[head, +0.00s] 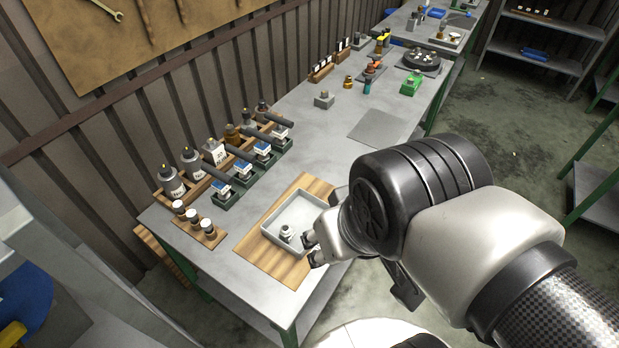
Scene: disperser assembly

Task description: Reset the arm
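My gripper (311,249) is at the end of my arm, over the right side of a light grey tray (291,212). The arm comes in from the lower right and hides part of the tray. Small dark fingertips show at the gripper's left, but the gap between them is too small to judge. A small grey-white fitting (287,233) stands in the tray near the front, just left of the fingertips and seemingly apart from them. The tray rests on a wooden board (262,252).
The grey workbench (330,130) runs to the back right. Bottles (171,181) and several green-based devices (243,170) line its wall side. A wooden block with jars (200,226) is at the left. A green part (410,84) and a flat grey plate (380,128) lie farther back. The mid-bench is mostly clear.

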